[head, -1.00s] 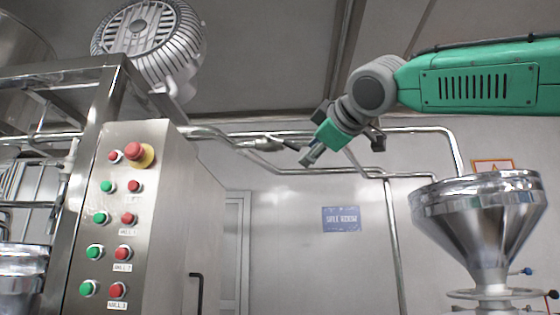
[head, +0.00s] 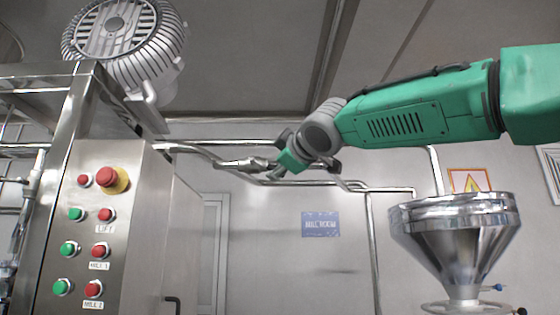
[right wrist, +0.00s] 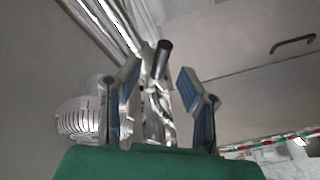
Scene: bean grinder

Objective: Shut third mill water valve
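A metal valve (head: 238,164) sits on the pipe along the back wall in the head view. Which numbered mill valve it is cannot be read. My right gripper (head: 279,172) is at the valve's right end, overlapping it in the picture. In the right wrist view my right gripper (right wrist: 158,84) has its two fingers spread apart. A dark-tipped lever (right wrist: 163,58) on the metal pipework shows between and slightly beyond the fingers. Whether a finger touches it cannot be told. My left gripper is out of view.
A steel control cabinet (head: 150,225) with green and red buttons stands at the left, under a motor (head: 125,45). A steel hopper (head: 455,235) stands at the right, below my right arm. A small blue-handled part (head: 494,288) is beside the hopper. The middle is open.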

